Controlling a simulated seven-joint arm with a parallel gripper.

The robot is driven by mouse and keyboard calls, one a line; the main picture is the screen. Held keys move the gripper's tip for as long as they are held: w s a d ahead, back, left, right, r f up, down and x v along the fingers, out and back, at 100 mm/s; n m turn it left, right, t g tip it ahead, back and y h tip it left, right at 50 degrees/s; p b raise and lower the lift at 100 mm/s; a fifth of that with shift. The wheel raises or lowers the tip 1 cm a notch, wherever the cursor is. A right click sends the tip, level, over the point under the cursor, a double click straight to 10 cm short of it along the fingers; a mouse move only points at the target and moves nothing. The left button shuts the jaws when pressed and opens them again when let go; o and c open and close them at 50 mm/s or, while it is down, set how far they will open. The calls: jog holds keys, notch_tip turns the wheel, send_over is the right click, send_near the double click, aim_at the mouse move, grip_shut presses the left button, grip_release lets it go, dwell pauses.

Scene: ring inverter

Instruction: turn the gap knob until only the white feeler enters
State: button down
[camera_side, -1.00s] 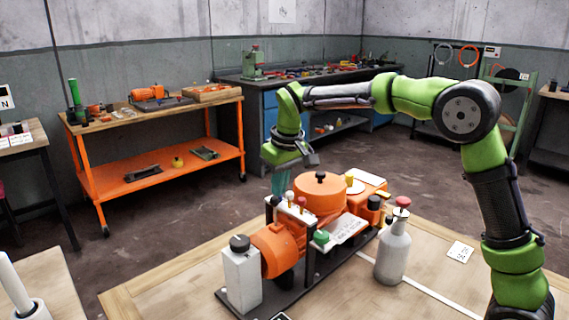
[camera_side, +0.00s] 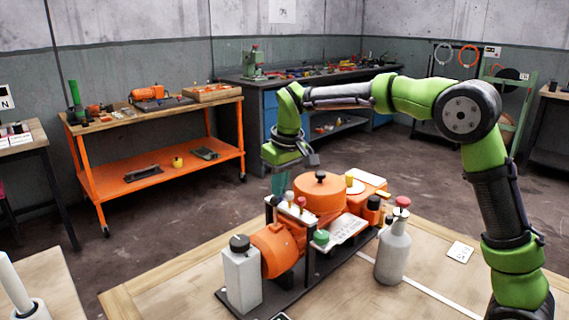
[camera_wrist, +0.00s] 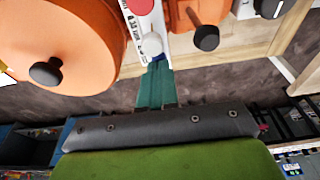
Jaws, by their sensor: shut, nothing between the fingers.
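The machine has a round orange drum (camera_side: 320,196) with a black knob (camera_side: 320,175) on top; this knob also shows in the wrist view (camera_wrist: 47,72). In the wrist view, a white strip holds a white ball-topped feeler (camera_wrist: 152,43) and a red ball-topped one (camera_wrist: 138,5). Another black knob (camera_wrist: 206,37) sits on an orange part to the right. A green knob (camera_side: 321,237) is at the machine's front. I cannot tell which is the gap knob. My gripper (camera_wrist: 157,66) is shut and empty, its teal fingertips close to the white ball; contact is unclear.
A grey bottle with a red cap (camera_side: 393,250) stands right of the machine. A white block with a dark cap (camera_side: 240,275) is at its left end. Bare wooden table (camera_side: 160,290) lies at the front left. An orange cart (camera_side: 150,170) is behind.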

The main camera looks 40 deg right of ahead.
jog(key=w+v, duration=0.1)
jog(key=v, duration=0.5)
jog(key=shift+r, duration=0.45)
jog(key=shift+w, duration=0.1)
jog(key=shift+s+a+f+m, duration=0.1)
jog(key=shift+s+f+m, duration=0.1)
jog(key=shift+s+f, duration=0.3)
jog(key=shift+s+f+m, duration=0.2)
jog(key=shift+s+f, duration=0.05)
jog(key=shift+f, duration=0.45)
jog(key=s+f+m+t+y, duration=0.1)
jog(key=s+t, duration=0.1)
jog(key=s, duration=1)
jog(key=s+a+f+m+t+y, duration=0.1)
jog(key=s+m+t, duration=0.1)
jog(key=s, duration=1)
jog(key=shift+f+t, duration=0.3)
jog(key=shift+t, duration=0.1)
jog(key=shift+s, duration=0.15)
